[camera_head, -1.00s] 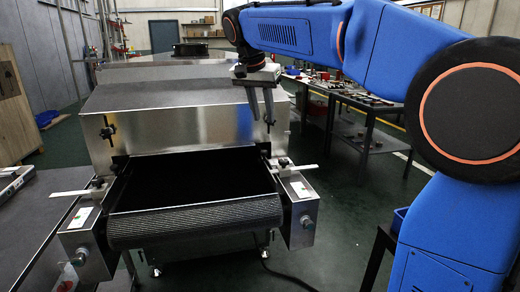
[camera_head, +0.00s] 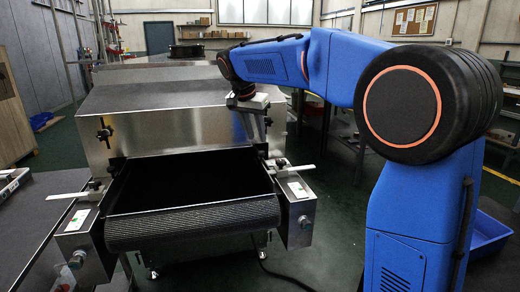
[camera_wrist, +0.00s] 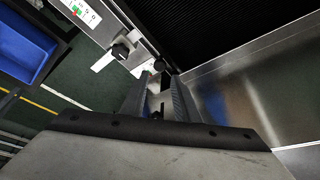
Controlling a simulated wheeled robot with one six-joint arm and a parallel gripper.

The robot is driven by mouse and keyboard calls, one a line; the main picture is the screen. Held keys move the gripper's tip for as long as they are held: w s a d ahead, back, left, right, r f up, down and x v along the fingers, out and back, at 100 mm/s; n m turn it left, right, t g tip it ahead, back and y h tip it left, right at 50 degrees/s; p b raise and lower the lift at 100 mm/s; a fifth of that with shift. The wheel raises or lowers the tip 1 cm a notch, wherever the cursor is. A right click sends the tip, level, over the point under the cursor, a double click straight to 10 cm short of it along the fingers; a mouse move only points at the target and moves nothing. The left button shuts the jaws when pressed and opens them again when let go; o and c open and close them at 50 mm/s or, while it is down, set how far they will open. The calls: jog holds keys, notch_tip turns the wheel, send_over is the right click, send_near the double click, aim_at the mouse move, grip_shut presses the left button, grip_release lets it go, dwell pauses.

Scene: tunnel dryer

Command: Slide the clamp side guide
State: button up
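The right side guide (camera_head: 299,170) is a pale flat bar with a black clamp knob (camera_head: 281,163), at the right of the conveyor belt. In the wrist view its bar (camera_wrist: 103,62) and knob (camera_wrist: 120,50) show at upper left, with another dark knob (camera_wrist: 160,65) just beyond my fingertips. A matching left guide (camera_head: 70,195) with a knob (camera_head: 96,185) is at the belt's left. My gripper (camera_head: 251,128) points down in front of the steel hood, above and behind the right guide. Its fingers (camera_wrist: 157,82) are apart, with nothing seen held between them.
The black conveyor belt (camera_head: 195,222) runs into the steel hood (camera_head: 165,115). Its right end box (camera_head: 298,212) stands beside the belt. A blue bin (camera_head: 487,236) is on the floor at right; it also shows in the wrist view (camera_wrist: 22,45). A dark table (camera_head: 30,215) is at left.

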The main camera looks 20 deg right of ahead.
aim_at(261, 152)
jog(key=x, duration=0.7)
jog(key=shift+f, duration=0.15)
grip_shut()
